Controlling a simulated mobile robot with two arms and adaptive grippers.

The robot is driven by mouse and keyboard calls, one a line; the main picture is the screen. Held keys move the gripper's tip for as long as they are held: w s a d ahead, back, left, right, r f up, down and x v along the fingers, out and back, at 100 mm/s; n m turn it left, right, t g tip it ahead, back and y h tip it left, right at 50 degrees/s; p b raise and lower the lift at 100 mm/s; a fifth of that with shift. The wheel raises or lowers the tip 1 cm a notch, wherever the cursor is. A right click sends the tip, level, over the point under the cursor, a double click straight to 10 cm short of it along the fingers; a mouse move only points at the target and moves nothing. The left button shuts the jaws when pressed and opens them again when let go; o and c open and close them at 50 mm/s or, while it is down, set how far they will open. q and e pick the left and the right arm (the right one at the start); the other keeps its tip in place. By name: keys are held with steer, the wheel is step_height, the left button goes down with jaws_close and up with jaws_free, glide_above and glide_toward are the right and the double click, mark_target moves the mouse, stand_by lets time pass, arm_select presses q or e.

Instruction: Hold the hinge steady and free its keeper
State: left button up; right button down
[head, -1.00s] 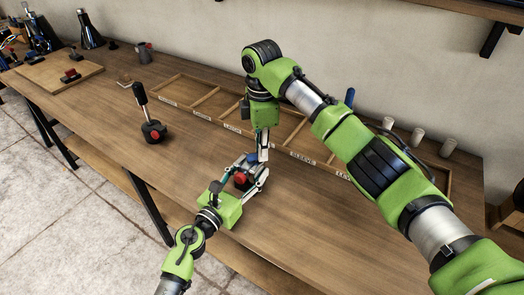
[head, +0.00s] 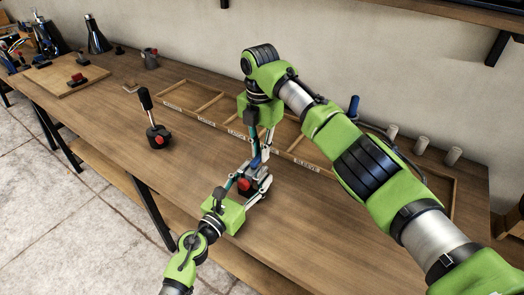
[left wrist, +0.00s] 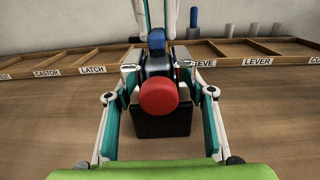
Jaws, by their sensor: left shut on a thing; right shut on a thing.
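The hinge (left wrist: 162,122) is a dark block with a round red knob facing the left wrist camera; it also shows in the head view (head: 246,187), partly hidden by the fingers. My left gripper (head: 250,184) is shut around it, a finger on each side. A small blue piece (left wrist: 157,37), which looks like the keeper, stands at the top of the hinge. My right gripper (head: 259,160) comes from above and is shut on this blue piece. Whether the piece is still seated in the hinge is hard to tell.
A labelled wooden tray (head: 208,120) with compartments runs behind the grippers. A black-handled device with a red button (head: 157,137) stands to the left. Several grey cylinders (head: 420,144) and a blue-topped post (head: 354,104) stand at the back right. The front right tabletop is clear.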

steer(key=shift+w+a+r+n, duration=0.1)
steer(key=shift+n, duration=0.2)
arm_select(q)
steer(key=shift+f, duration=0.1)
arm_select(e)
steer(key=c, duration=2)
jaws_free()
steer(key=shift+c, duration=0.2)
step_height(320, 180, up, 12)
arm_select(q)
steer(key=o, duration=1.7)
steer(key=shift+c, duration=0.2)
